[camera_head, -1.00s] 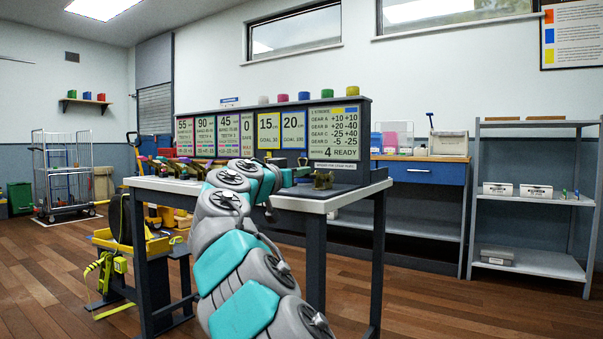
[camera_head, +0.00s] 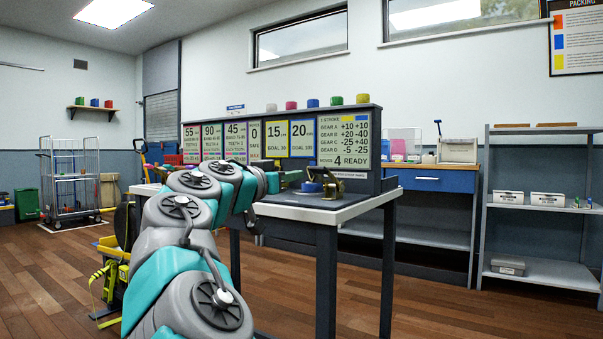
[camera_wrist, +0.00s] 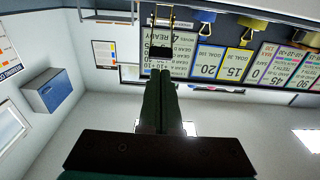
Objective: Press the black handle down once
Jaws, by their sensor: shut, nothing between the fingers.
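My gripper (camera_wrist: 160,85) shows in the wrist view with its long dark fingers together and nothing between them. Just beyond the fingertips is a small black block (camera_wrist: 160,51) that looks like the black handle, on a thin brass-coloured frame. Whether the fingertips touch it cannot be told. In the head view, a brass-coloured device (camera_head: 332,184) with a dark round part stands on the near right end of the white-topped bench (camera_head: 300,212). The handle is hard to pick out there.
A sign board (camera_head: 345,140) reading "4 READY" stands along the bench's back, with coloured caps on top. Grey shelves (camera_head: 540,215) stand at right. Floor right of the bench is clear.

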